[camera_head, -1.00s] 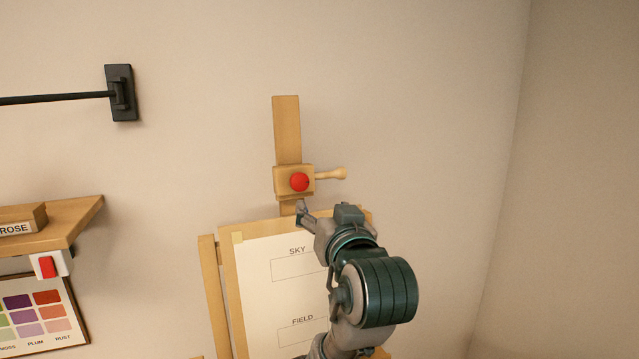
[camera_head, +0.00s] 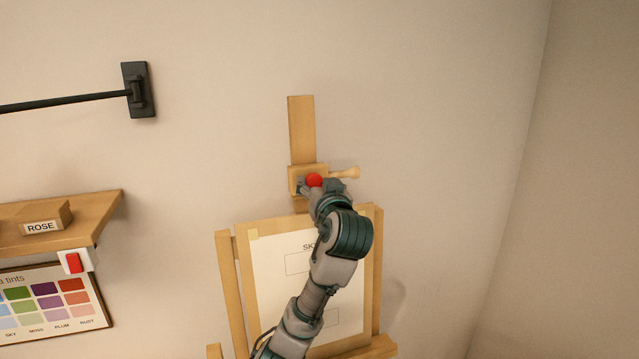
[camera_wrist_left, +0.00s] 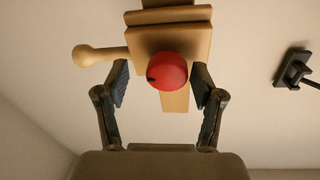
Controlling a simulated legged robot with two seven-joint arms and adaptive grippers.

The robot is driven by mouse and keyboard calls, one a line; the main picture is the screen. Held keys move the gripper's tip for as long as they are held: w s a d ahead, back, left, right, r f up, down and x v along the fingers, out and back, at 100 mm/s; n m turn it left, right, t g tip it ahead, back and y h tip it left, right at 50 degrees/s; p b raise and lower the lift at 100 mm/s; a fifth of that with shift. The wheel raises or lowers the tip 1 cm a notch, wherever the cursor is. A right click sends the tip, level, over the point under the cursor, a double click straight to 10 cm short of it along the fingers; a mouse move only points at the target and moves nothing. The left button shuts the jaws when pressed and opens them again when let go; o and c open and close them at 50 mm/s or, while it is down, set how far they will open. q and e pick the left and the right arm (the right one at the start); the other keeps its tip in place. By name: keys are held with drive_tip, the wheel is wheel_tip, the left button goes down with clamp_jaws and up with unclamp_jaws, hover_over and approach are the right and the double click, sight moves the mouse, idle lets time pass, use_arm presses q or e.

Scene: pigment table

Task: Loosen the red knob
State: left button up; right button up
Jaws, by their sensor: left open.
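The red knob (camera_head: 314,180) is round and sits on the front of a wooden clamp block (camera_head: 295,171) on the easel's upright post (camera_head: 302,128). A pale wooden handle (camera_head: 345,173) sticks out to the right of the block. My left gripper (camera_head: 311,187) is at the knob, its arm rising from below. In the left wrist view the knob (camera_wrist_left: 167,71) lies between the two open fingers (camera_wrist_left: 160,88), with a gap on each side. The handle (camera_wrist_left: 95,55) passes beside one fingertip there. My right gripper is in neither view.
The easel holds a white sheet on a board (camera_head: 265,280) below the block, partly covered by my arm. At the left are a shelf (camera_head: 85,220) with a ROSE block (camera_head: 42,218), a colour chart (camera_head: 50,300), a red switch (camera_head: 73,263) and a black wall bracket (camera_head: 138,90).

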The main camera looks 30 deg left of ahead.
use_arm(q)
drive_tip(key=shift+a, duration=0.25)
drive_tip(key=shift+a+f, duration=0.1)
drive_tip(key=shift+a, duration=0.1)
drive_tip(key=shift+c, duration=1.4)
drive_tip(key=shift+a, duration=0.2)
drive_tip(key=c, duration=0.9)
drive_tip(key=shift+d+f+n+b, duration=0.2)
drive_tip(key=shift+n+b, duration=0.3)
drive_tip(key=shift+b, duration=0.15)
drive_tip(key=shift+r+n, duration=0.15)
drive_tip(key=shift+n, duration=0.35)
drive_tip(key=shift+a, duration=0.1)
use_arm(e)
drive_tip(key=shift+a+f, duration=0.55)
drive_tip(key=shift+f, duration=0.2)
use_arm(q)
drive_tip(key=o, duration=1.2)
drive_tip(key=shift+r, duration=0.1)
drive_tip(key=shift+c, duration=0.2)
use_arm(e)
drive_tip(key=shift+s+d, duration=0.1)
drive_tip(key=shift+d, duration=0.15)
